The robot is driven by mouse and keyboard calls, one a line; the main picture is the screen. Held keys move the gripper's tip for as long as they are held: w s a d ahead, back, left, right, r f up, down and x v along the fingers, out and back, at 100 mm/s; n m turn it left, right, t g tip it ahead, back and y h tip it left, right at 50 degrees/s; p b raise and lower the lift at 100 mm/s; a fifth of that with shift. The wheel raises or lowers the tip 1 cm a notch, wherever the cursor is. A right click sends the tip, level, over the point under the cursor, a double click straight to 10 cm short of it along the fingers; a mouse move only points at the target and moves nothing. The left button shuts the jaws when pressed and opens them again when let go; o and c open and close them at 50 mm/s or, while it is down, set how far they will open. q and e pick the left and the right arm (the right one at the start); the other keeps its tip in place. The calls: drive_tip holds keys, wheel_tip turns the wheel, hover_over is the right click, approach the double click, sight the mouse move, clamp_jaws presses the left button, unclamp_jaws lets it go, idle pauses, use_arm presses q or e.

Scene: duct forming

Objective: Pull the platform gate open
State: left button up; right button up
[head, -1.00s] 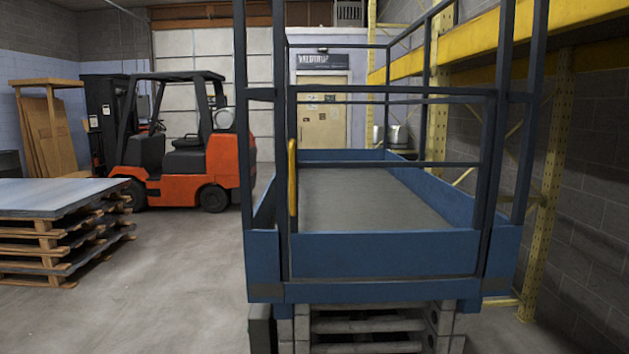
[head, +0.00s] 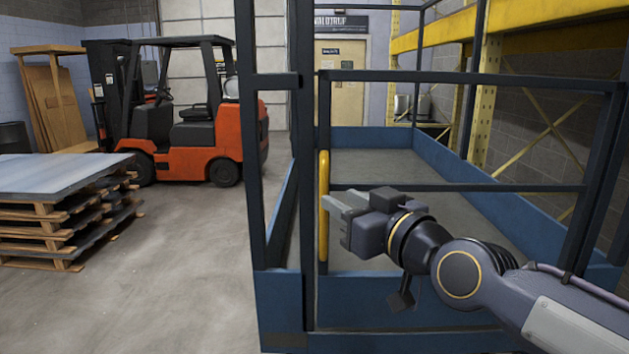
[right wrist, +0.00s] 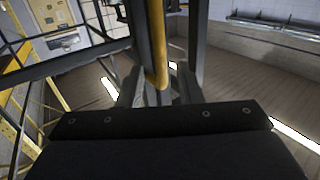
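The platform gate (head: 455,188) is a dark blue-grey rail frame across the near end of the blue lift platform (head: 385,300). It looks shut, its left edge beside the corner post. A yellow upright handle (head: 323,170) is on its left edge. My right gripper (head: 332,204) reaches in from the right in the head view, its fingertips at the handle's lower half. In the right wrist view the handle (right wrist: 157,45) runs down toward the space between the two fingers (right wrist: 158,88), which stand apart. Contact with the handle cannot be told. My left gripper is not in view.
An orange forklift (head: 190,125) stands behind at the left. A stack of pallets with sheets (head: 60,185) is at the near left. Yellow racking (head: 470,100) lines the right wall. The concrete floor (head: 190,260) left of the platform is clear.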

sight(327, 192)
drive_tip(key=shift+p+x, duration=0.45)
drive_tip(key=shift+x, duration=2.75)
drive_tip(key=shift+d, duration=0.1)
clamp_jaws()
